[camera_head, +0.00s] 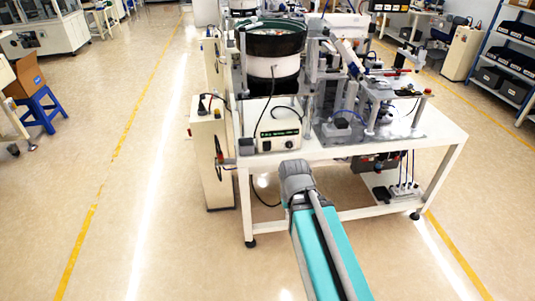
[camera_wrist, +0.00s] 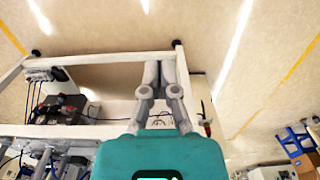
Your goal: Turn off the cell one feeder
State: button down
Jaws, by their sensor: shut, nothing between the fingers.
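A bowl feeder (camera_head: 272,68) with a dark bowl on a white drum stands on the left of the white workbench (camera_head: 425,148). A cream controller box (camera_head: 278,135) with a green-marked front panel sits below it near the bench's front edge. Its switch is too small to make out, and no cell number is readable. My gripper (camera_wrist: 166,62) is shut and empty in the wrist view, with the bench frame (camera_wrist: 100,58) behind its fingers. In the head view my arm reaches to just in front of the bench; the fingers cannot be made out there.
A pale cabinet (camera_head: 212,160) with buttons stands left of the bench. Assembly fixtures (camera_head: 375,95) fill the bench's right side. A blue stool (camera_head: 42,108) is far left.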

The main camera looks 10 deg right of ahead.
jog(key=w+f+t+b, duration=0.4)
jog(key=w+t+b, duration=0.3)
jog(key=w+b, duration=0.3)
jog(key=w+f+t+b, duration=0.5)
jog(key=w+t+b, duration=0.3)
jog(key=b, duration=0.8)
jog(key=w+f+t+b, duration=0.4)
jog(key=w+t+b, duration=0.3)
jog(key=w+b, duration=0.7)
jog(key=shift+d+f+t, duration=0.4)
jog(key=shift+r, duration=0.1)
